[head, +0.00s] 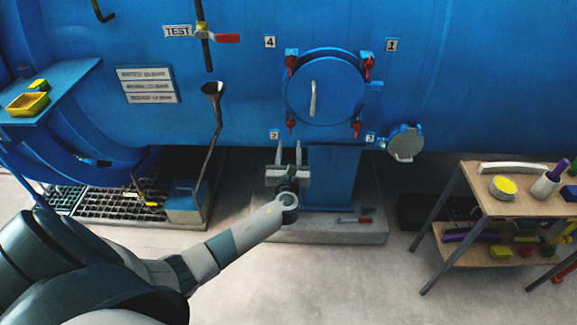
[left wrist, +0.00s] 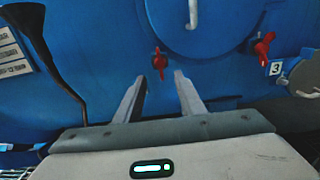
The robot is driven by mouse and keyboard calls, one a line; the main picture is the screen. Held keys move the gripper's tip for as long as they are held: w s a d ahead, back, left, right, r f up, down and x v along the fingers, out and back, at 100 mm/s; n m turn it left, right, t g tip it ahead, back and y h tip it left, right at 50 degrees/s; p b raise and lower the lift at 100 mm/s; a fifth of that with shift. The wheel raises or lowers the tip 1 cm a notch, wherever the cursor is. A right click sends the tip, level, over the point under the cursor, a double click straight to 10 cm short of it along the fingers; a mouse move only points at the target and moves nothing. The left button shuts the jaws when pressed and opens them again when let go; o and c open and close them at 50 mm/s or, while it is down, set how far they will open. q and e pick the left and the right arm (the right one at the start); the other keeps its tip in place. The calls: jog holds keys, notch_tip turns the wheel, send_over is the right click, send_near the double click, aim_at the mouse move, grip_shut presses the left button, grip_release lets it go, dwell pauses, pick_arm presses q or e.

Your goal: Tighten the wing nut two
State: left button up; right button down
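Wing nut two (head: 290,127) is a small red nut at the lower left of the round blue hatch (head: 325,88), beside the label "2" (head: 274,134). It also shows in the left wrist view (left wrist: 160,62), hanging on the blue wall just beyond my fingertips. My left gripper (head: 289,147) is open and empty just below the nut, with its two fingers pointing up toward it. In the left wrist view the fingers (left wrist: 160,78) stand apart, one to each side of the nut's line. No contact shows. My right gripper is out of view.
Other red wing nuts sit around the hatch, one near label "3" (head: 370,137). A round grey-blue cap (head: 405,143) sticks out right of it. A black funnel pipe (head: 213,115) stands left. A wooden table (head: 518,203) with objects is at right. A blue pedestal (head: 332,178) is below the hatch.

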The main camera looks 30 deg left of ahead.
pick_arm(q)
jog(key=b+v, duration=0.1)
jog(key=v, duration=0.6)
jog(key=shift+s, duration=0.25)
jog(key=shift+d, duration=0.1)
jog(key=s+d+f+n+g+h+b, duration=0.1)
jog(key=s+f+n+g+h, duration=0.15)
jog(key=s+f, duration=0.7)
jog(key=s+d+f+n+g+h, duration=0.1)
jog(key=s+f+n+g, duration=0.2)
jog(key=f, duration=1.4)
jog(key=s+d+f+n+g+h+b, duration=0.15)
jog(key=s+f+n, duration=0.35)
jog(key=f, duration=0.8)
jog(key=s+d+f+n+g+h, duration=0.1)
jog(key=s+f+n, duration=0.4)
jog(key=s, duration=0.8)
jog(key=s+d+f+n+g+h, duration=0.2)
jog(key=s+d+f+n, duration=0.4)
jog(key=s, duration=0.7)
jog(key=s+d+f+n+g+h+b, duration=0.1)
jog(key=s+d+f+n+g, duration=0.2)
jog(key=s, duration=1.1)
notch_tip(320, 180, down, 7)
jog(key=n+g, duration=0.1)
jog(key=n, duration=0.2)
jog(key=shift+d+h, duration=0.2)
jog(key=shift+h, duration=0.1)
